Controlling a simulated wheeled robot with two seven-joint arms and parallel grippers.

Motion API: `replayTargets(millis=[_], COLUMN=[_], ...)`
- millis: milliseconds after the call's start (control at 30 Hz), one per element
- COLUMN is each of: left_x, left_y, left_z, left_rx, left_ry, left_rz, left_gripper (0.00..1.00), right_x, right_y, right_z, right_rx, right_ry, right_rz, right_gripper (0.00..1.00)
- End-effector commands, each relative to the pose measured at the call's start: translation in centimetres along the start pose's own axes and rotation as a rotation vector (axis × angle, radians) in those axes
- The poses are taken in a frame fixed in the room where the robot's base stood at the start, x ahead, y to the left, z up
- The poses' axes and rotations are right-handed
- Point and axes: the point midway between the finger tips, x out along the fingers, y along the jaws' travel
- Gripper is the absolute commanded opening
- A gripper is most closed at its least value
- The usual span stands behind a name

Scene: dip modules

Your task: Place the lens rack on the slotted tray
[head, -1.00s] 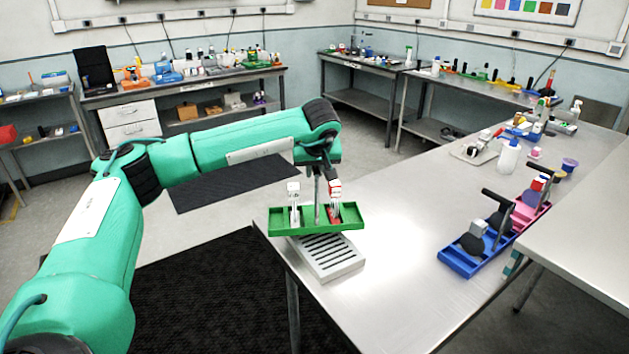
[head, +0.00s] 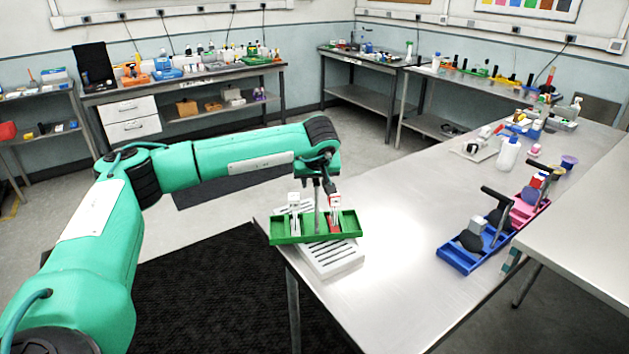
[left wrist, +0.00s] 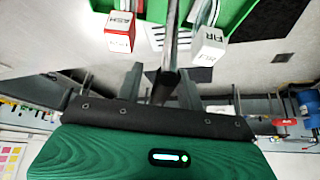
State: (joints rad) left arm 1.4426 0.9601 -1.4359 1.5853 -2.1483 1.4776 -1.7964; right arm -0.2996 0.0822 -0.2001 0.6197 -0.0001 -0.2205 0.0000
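The green lens rack (head: 287,239) is a shallow compartmented carrier with an upright post and two small bottles, one white-capped and one red-and-white. It also shows upside down at the top of the left wrist view (left wrist: 98,5). My left gripper (head: 325,178) is shut on the rack's dark handle; its fingers (left wrist: 160,85) flank the handle in the left wrist view. The pale slotted tray (head: 338,264) lies at the table's near left corner. The rack is across the tray and hides its middle; I cannot tell whether they touch. My right gripper is not in view.
A blue handled carrier (head: 459,260) and a pink one (head: 524,213) stand at the table's right side. A white bottle (head: 508,154) and small items are farther back. The steel tabletop (head: 400,200) between is clear. A second table edge is at right.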

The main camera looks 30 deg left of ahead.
Motion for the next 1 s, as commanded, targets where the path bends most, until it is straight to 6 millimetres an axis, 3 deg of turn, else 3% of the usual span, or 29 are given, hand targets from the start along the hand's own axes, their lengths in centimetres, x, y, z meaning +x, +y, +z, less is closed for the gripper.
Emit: replayTargets(millis=[233,500,700,1000], left_x=[-1.9,-7.7,-11.0,-12.3], left_y=[0.1,0.1,0.1,0.0], left_z=[-0.1,0.0,-0.1,-0.1], left_rx=[0.000,0.000,0.000,0.000], left_ry=[0.003,0.004,0.002,0.001], left_rz=[0.003,0.004,0.002,0.000], left_gripper=[0.38,0.38,0.38,0.38], right_x=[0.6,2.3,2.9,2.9], right_y=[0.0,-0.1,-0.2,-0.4], right_z=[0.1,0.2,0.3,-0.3], right_rx=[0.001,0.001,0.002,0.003], right_ry=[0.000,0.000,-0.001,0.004], right_rz=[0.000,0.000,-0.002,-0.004], right_gripper=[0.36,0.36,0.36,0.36])
